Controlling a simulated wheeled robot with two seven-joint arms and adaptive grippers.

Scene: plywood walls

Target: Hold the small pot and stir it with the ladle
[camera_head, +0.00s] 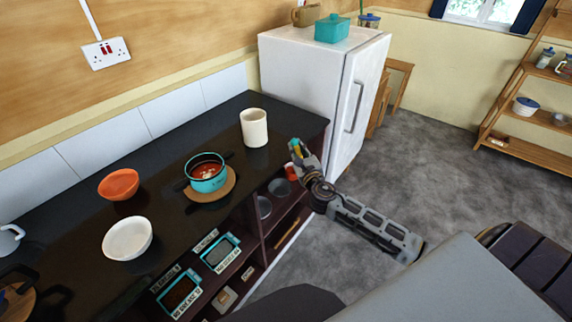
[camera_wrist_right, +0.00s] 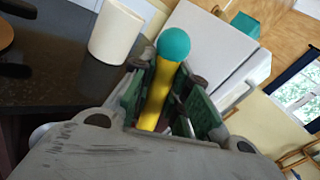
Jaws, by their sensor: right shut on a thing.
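The small pot (camera_head: 208,185) is teal with two dark side handles and holds red soup with pale bits. It stands upright on a round wooden mat (camera_head: 229,184) on the dark counter. My right gripper (camera_head: 302,156) is beyond the counter's right front edge, to the right of the pot and apart from it. It is shut on a yellow stick with a round teal end, which seems to be the ladle (camera_wrist_right: 159,88). The stick's other end is hidden by the gripper. My left gripper is not in view.
A cream canister (camera_head: 254,129) stands on the counter near the white fridge (camera_head: 310,85). An orange bowl (camera_head: 119,184) and a white bowl (camera_head: 127,239) stand left of the pot. Open shelves with bowls and trays are below the counter. Grey floor is free on the right.

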